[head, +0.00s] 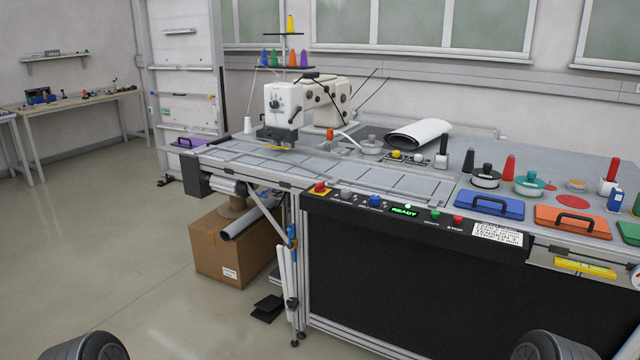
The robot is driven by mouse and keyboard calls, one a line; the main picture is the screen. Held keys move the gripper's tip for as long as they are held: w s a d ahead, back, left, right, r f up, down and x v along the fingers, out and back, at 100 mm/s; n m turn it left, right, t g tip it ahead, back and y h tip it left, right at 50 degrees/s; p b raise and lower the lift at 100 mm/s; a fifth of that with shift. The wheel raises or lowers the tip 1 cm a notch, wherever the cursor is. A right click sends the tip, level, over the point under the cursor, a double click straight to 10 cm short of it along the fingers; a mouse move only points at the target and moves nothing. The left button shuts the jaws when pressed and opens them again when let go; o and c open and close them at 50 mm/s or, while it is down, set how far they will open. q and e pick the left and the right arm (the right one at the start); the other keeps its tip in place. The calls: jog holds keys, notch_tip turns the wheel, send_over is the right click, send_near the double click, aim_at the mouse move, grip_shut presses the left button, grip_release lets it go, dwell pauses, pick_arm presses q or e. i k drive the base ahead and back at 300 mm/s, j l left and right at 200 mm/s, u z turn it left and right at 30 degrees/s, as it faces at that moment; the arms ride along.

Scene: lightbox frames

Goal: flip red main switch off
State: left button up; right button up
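The red main switch (319,188) is a red knob on a yellow plate at the left end of the black control panel (330,209). It is too small for me to tell which way its handle is turned. A green display on the panel (404,211) is lit and reads READY. Neither of my grippers shows; only dark rounded parts, likely of my own arms, show at the bottom left and bottom right edges. Nothing touches the switch.
Grey and blue knobs (375,201) sit right of the switch, then a green button (435,214) and a red STOP button (458,219). A sewing machine (284,104) stands behind on the table. A cardboard box (232,245) is on the floor at left. Space before the panel is clear.

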aim_at(319, 187)
jog(key=i+l+u, duration=0.2)
jog(key=i, duration=0.35)
jog(key=i+l+u, duration=0.2)
jog(key=i+l, duration=0.15)
jog(key=i, duration=0.2)
jog(key=i+l+u, duration=0.25)
jog(key=i+l, duration=0.15)
jog(key=i, duration=0.15)
